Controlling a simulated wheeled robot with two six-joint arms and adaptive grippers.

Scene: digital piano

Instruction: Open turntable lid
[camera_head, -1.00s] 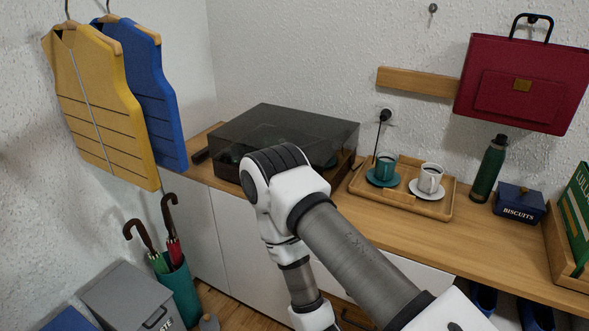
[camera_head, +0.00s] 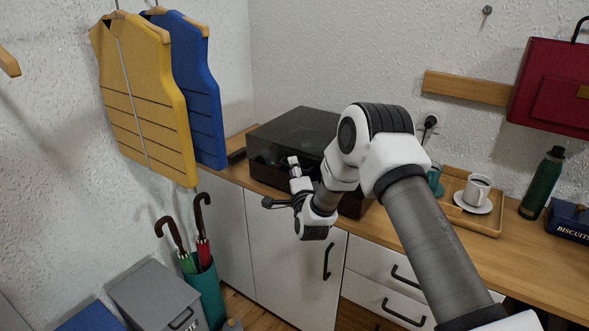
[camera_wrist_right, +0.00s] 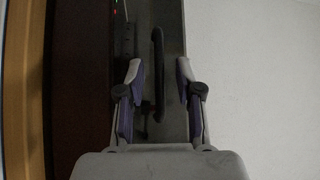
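The turntable (camera_head: 352,207) stands on the wooden sideboard, its smoky, see-through lid (camera_head: 292,128) lying closed on the dark base. My right gripper (camera_head: 279,183) is in front of the turntable, partly over its front. In the right wrist view, the gripper (camera_wrist_right: 159,68) is open, its two fingers apart. A dark curved bar (camera_wrist_right: 158,75), like a handle, shows between the fingers at the lid's front face; I cannot tell whether they touch it. The dark base (camera_wrist_right: 80,90) lies beside it on the left. My left gripper is not in view.
A wooden tray (camera_head: 482,225) with a white cup (camera_head: 477,190) and a teal cup, partly hidden by my right arm, is right of the turntable. A green bottle (camera_head: 541,185) stands further right. Yellow and blue vests (camera_head: 145,95) hang on the left wall. Umbrellas stand below.

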